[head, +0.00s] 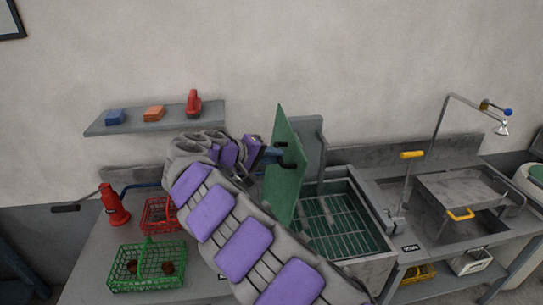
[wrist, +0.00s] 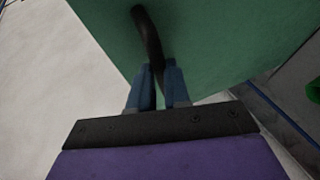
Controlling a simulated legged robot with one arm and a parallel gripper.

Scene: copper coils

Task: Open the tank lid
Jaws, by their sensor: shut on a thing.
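The green tank lid (head: 287,167) stands raised and tilted over the left side of the tank (head: 340,215), which shows a wire rack inside. In the wrist view, the blue fingers of my gripper (wrist: 158,85) are shut on the black lid handle (wrist: 148,38). The green lid also fills much of the wrist view (wrist: 230,40). The tank's opening is largely exposed to the right of the lid.
A wall shelf (head: 155,122) hangs above. A sink with a tall faucet (head: 438,140) is at the right.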

